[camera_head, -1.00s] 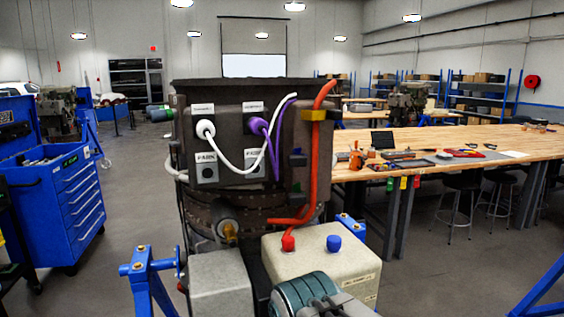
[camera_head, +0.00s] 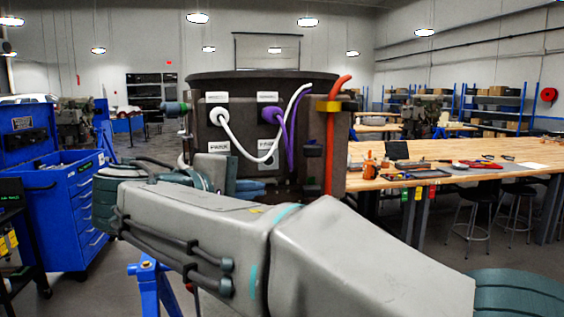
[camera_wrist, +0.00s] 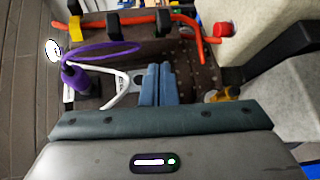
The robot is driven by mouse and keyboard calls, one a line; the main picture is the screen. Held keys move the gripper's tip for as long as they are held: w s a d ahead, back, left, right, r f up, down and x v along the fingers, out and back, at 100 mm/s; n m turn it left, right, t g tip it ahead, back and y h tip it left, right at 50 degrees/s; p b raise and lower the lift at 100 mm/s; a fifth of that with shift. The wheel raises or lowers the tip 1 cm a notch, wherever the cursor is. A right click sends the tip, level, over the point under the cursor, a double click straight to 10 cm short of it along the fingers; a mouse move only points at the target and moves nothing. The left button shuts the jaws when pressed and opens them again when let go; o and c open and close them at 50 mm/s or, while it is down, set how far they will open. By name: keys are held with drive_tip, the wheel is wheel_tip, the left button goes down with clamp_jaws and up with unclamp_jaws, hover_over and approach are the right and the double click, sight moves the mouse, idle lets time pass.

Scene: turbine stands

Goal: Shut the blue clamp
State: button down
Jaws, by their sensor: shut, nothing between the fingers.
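The orange-red hose (camera_head: 331,155) runs down the right side of the dark turbine casing (camera_head: 240,85), past a yellow clamp (camera_head: 328,106) and a black clamp (camera_head: 313,151). The blue clamp is small and hard to make out low beside the hose in the head view. In the wrist view the hose (camera_wrist: 135,17) lies across the top, with the yellow clamp (camera_wrist: 75,28), the black clamp (camera_wrist: 112,24) and a third dark clamp (camera_wrist: 163,20) whose colour is unclear. My gripper (camera_wrist: 158,68) is shut and empty, below that third clamp in this picture and apart from it.
White and purple cables (camera_head: 281,130) loop from plugs on the casing, close to my fingers. A pale box with a red cap (camera_wrist: 224,30) is right of them in the wrist view. A wooden bench (camera_head: 450,165) stands right and a blue tool cart (camera_head: 70,195) left.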

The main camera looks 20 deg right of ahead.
sight(311, 149)
drive_tip(key=a+r+t+h, duration=0.1)
drive_tip(key=a+r+h, duration=0.1)
drive_tip(key=r, duration=0.3)
drive_tip(key=shift+w+a+m, duration=0.15)
drive_tip(key=shift+a+m, duration=0.15)
drive_tip(key=shift+a, duration=0.6)
drive_tip(key=s+d+p+x, duration=0.1)
drive_tip(key=s+p+x, duration=0.1)
drive_tip(key=x, duration=1.1)
drive_tip(key=shift+d+p, duration=0.2)
drive_tip(key=shift+p, duration=0.4)
drive_tip(key=shift+s, duration=0.1)
drive_tip(key=shift+t, duration=0.3)
